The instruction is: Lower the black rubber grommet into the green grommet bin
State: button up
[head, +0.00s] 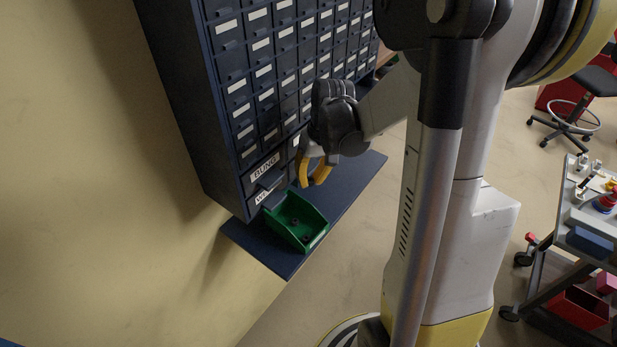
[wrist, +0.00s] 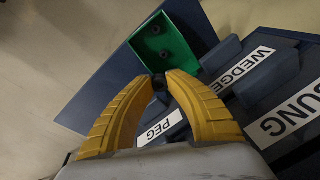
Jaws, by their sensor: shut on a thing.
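My gripper (head: 316,172) has yellow fingers and hangs just beyond and above the green grommet bin (head: 283,231). In the wrist view its fingertips (wrist: 160,76) are closed on a small dark piece, the black rubber grommet (wrist: 158,84), mostly hidden between them. The grommet cannot be made out in the head view. The green bin (wrist: 181,47) lies just past the fingertips in the wrist view, open side up. A few small dark round pieces (wrist: 157,30) lie on its floor. The held grommet appears outside the bin's near edge; its height is hard to tell.
The bin stands on a dark blue shelf (head: 345,185) at the foot of a dark drawer cabinet (head: 225,120). Labelled drawers face the gripper closely. The shelf is bare right of the bin. A cart (head: 590,235) and a chair (head: 590,85) stand far right.

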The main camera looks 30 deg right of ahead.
jog(key=b, duration=0.6)
send_over(311, 226)
notch_tip(311, 226, down, 9)
jog(key=shift+f, duration=0.2)
jog(key=shift+a+f, duration=0.1)
jog(key=shift+f+b, duration=2.35)
jog(key=shift+f, duration=0.25)
grip_shut()
jog(key=o, duration=0.7)
grip_release()
jog(key=shift+o, duration=0.2)
